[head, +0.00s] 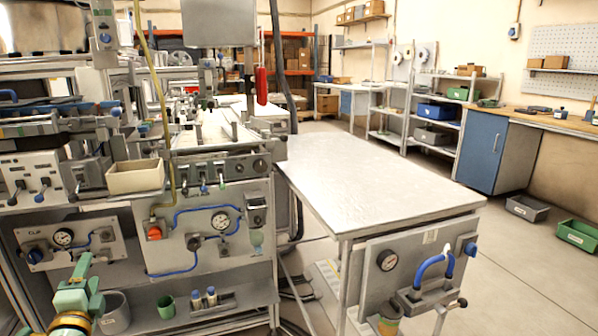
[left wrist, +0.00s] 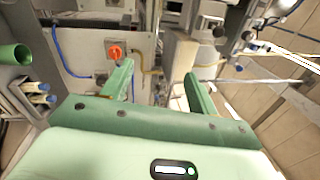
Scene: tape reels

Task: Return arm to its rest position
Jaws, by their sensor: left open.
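My left gripper (head: 80,285) shows at the lower left of the head view, pale green with a gold ring on its wrist. It stands in front of the grey machine (head: 240,200). In the left wrist view its two green fingers (left wrist: 157,84) are spread apart with nothing between them. An orange-red knob (left wrist: 114,52) on the machine's panel shows behind the fingers. I cannot see my right gripper.
A beige bin (head: 135,177) sits on the machine's ledge. A green cup (head: 166,306) and small bottles (head: 203,297) stand on the low shelf. A bare metal table (head: 375,185) is to the right. Grey (head: 527,208) and green (head: 577,235) bins lie on the open floor.

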